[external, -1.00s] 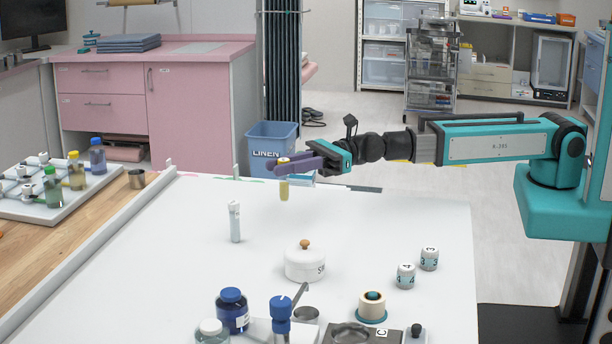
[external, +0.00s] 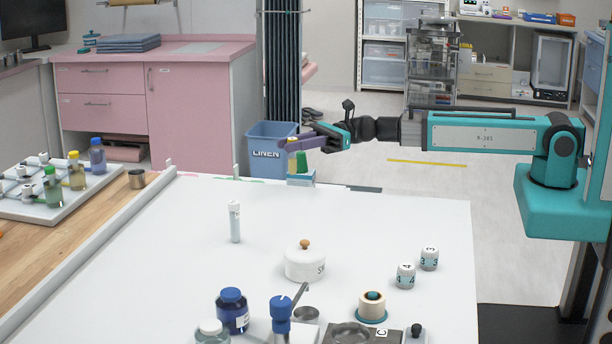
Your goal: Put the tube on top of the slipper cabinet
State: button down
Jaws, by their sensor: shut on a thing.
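My gripper (external: 299,143) is above the far edge of the white table, with its purple fingers pointing left. It is shut on the tube, of which only a small yellowish part (external: 292,141) shows between the fingertips. The rest of the tube is hard to make out against the blue bin and a green item behind. A different white capped tube (external: 235,222) stands upright on the table, apart from my gripper. I cannot identify a slipper cabinet for certain in this view.
A white lidded pot (external: 304,264), two numbered white jars (external: 405,276) and a blue bottle (external: 232,311) stand on the white table (external: 180,250). A blue linen bin (external: 268,150) and a pink cabinet (external: 200,110) are beyond it.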

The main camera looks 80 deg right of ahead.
jog(key=s+d+f, duration=0.2)
jog(key=d, duration=0.7)
jog(key=s+d+f, duration=0.1)
jog(key=s+d, duration=0.2)
jog(key=d, duration=0.6)
jog(key=s+a+f+n+g+y+b, duration=0.1)
jog(key=s+a+f+g+y+b, duration=0.15)
jog(key=s+f, duration=0.45)
jog(key=s+a+f+t+h+p, duration=0.2)
jog(key=s+p, duration=0.6)
jog(key=p, duration=1)
notch_tip(320, 180, down, 3)
jog(key=shift+r+m, duration=0.2)
jog(key=shift+m, duration=0.1)
jog(key=shift+w+f, duration=0.15)
